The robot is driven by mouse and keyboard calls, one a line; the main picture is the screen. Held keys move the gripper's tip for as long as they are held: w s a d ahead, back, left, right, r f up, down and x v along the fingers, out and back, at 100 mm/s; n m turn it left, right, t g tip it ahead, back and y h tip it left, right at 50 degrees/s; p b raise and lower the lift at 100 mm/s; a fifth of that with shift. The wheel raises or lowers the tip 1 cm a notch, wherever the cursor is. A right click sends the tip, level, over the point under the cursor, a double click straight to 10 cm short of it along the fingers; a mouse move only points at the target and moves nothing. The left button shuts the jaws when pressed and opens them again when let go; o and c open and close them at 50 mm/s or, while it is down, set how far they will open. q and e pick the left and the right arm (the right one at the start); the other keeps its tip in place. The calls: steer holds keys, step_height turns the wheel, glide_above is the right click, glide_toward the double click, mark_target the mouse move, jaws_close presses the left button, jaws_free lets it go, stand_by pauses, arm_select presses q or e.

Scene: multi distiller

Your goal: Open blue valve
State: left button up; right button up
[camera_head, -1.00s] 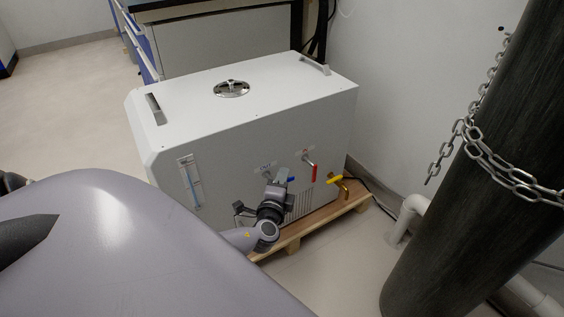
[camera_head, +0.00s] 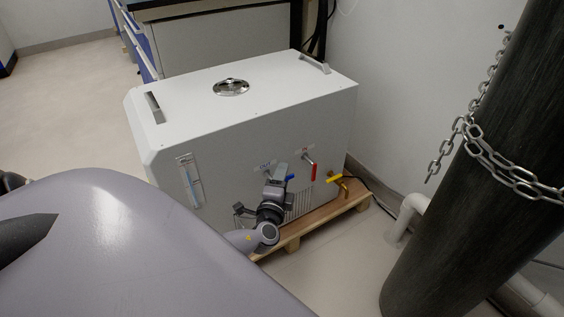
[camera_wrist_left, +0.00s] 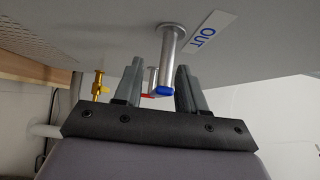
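The blue valve (camera_head: 290,177) is on the front face of the white distiller (camera_head: 230,140), beside an OUT label. My left gripper (camera_head: 281,173) is at this valve and partly hides it in the head view. In the left wrist view my left gripper (camera_wrist_left: 158,82) is open, with its two fingers apart. The blue handle end (camera_wrist_left: 163,93) shows between the fingers, below a metal stem (camera_wrist_left: 173,45). I cannot tell whether a finger touches it. My right gripper is not in view.
A red-handled valve (camera_head: 313,170) and a yellow-handled tap (camera_head: 335,178) are to the right of the blue valve. The distiller stands on a wooden pallet (camera_head: 325,214). A dark column with a chain (camera_head: 515,185) stands at the right.

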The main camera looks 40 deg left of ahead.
arm_select(q)
steer(key=p+v, duration=0.2)
steer(key=v, duration=0.5)
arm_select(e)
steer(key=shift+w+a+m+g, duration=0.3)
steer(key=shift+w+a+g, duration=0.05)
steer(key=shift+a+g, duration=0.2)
arm_select(q)
steer(key=shift+s, duration=0.1)
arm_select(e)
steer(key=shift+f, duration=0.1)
